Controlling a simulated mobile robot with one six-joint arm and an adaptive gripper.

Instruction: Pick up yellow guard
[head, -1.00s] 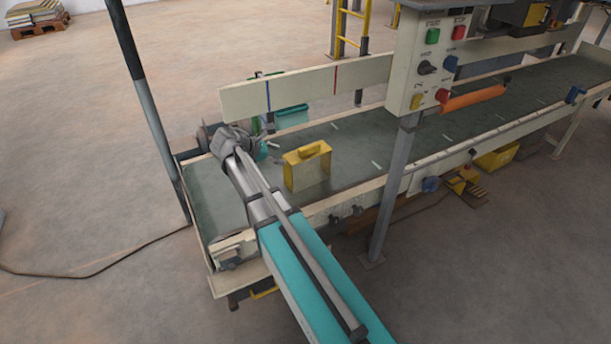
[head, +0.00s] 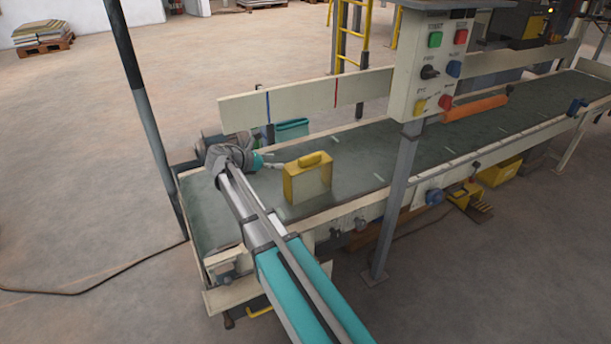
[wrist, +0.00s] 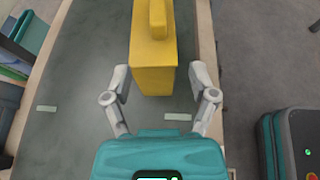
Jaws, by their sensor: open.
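The yellow guard (head: 305,178) stands upright on the dark conveyor belt in the head view. It is a yellow frame with a raised grip on top and a pale or see-through panel in its face. In the wrist view, the yellow guard (wrist: 153,60) stretches away from me, with its near end close to the fingertips. My gripper (wrist: 158,82) is open, with one finger on each side of that near end. In the head view, my gripper (head: 276,166) is low over the belt, just left of the guard. Whether a finger touches the guard I cannot tell.
The conveyor belt (head: 400,152) has a pale rail along its far side. A control box (head: 428,70) on a grey post (head: 392,205) stands right of the guard. A dark pole (head: 150,115) rises at the belt's left end.

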